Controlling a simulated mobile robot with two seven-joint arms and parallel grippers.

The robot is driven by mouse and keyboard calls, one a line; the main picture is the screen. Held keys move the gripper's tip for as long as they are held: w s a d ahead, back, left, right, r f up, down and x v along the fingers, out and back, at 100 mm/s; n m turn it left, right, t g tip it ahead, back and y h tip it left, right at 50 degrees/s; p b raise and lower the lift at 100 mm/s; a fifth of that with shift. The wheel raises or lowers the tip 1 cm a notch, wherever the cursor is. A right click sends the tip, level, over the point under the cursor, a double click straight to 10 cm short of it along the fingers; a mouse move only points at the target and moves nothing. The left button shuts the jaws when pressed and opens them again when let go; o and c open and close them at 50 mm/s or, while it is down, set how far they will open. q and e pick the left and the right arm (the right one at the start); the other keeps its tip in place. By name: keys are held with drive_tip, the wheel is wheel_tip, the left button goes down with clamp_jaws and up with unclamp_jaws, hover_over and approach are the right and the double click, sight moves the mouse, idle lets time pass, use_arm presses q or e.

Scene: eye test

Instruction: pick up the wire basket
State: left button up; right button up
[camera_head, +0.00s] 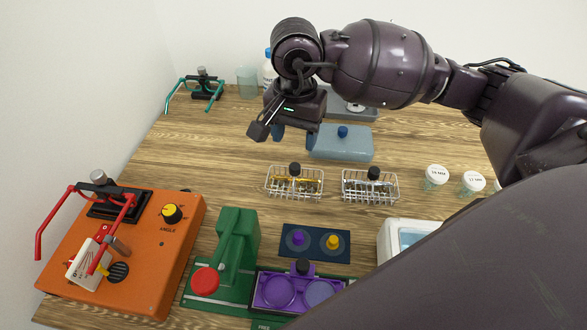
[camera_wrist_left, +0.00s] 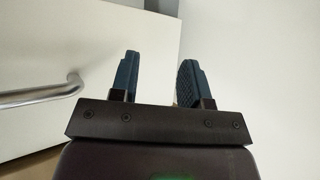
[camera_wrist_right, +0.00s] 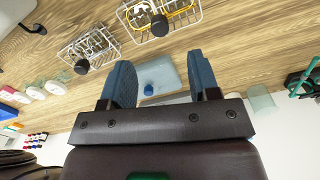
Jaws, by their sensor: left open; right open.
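Two wire baskets stand side by side on the wooden table in the head view. The left wire basket (camera_head: 294,194) holds yellow-handled items, and the right wire basket (camera_head: 370,197) holds greyish items. Each has a black knob on top. In the right wrist view the yellow one (camera_wrist_right: 178,16) is at the top and the other (camera_wrist_right: 88,50) at upper left. My right gripper (camera_head: 295,138) is open and empty, above the table and behind the left basket. Its fingers show in the right wrist view (camera_wrist_right: 160,72). My left gripper (camera_wrist_left: 160,68) is open and empty, seen only in its wrist view.
A blue-grey box (camera_head: 341,146) with a blue knob lies behind the baskets. In front are a dark blue plate (camera_head: 315,254), a green press (camera_head: 237,240) and an orange device (camera_head: 160,265). White-lidded jars (camera_head: 436,177) stand right. A metal handle (camera_wrist_left: 40,94) shows in the left wrist view.

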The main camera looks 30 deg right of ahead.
sight(295, 166)
wheel_tip(295, 166, down, 4)
drive_tip(key=shift+s+f, duration=0.15)
drive_tip(key=shift+f, duration=3.15)
use_arm(q)
drive_tip(key=shift+s+a+f, duration=0.1)
drive_tip(key=shift+s+f, duration=0.1)
drive_tip(key=shift+s, duration=0.15)
use_arm(e)
drive_tip(key=c, duration=1)
use_arm(q)
drive_tip(key=shift+s+f, duration=0.1)
drive_tip(key=shift+s, duration=0.2)
use_arm(e)
clamp_jaws()
